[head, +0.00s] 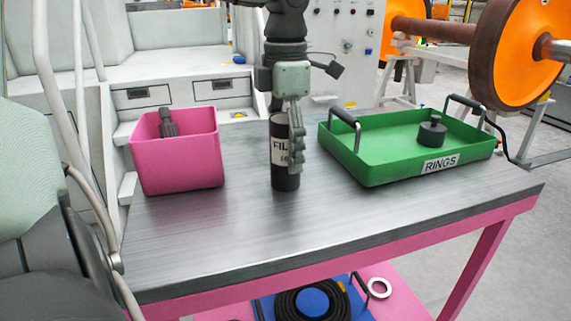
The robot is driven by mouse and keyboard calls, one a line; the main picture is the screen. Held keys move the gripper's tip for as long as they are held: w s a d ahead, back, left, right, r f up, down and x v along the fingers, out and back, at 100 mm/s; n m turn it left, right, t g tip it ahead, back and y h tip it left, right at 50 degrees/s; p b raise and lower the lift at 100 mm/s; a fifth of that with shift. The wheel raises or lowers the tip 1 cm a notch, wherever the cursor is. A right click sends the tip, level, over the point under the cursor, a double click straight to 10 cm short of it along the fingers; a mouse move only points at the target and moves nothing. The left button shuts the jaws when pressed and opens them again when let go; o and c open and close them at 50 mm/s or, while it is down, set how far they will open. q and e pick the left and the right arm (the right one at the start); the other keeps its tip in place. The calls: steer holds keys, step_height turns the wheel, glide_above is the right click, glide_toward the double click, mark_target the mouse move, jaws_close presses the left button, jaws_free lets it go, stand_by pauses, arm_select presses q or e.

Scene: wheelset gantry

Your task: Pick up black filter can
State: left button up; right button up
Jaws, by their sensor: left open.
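The black filter can (284,182) stands upright on the metal tabletop. It has a white label partly reading "FIL"; the rest is hidden by a gripper finger. My left gripper (287,150) comes down from above with its jaws open. One finger lies in front of the can's right side, and the other is mostly hidden behind the can. I cannot tell whether the fingers touch it. My right gripper is not in view.
A pink bin (180,165) holding a dark part (168,123) stands left of the can. A green tray (375,170) marked "RINGS", with raised handles and a dark knobbed weight (432,133), stands to the right. The tabletop front (240,235) is clear. A hose coil (287,303) lies below.

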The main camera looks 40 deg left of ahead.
arm_select(q)
steer(key=shift+c, duration=0.5)
steer(key=c, duration=1.3)
steer(key=shift+r, duration=0.15)
steer(key=shift+c, duration=0.2)
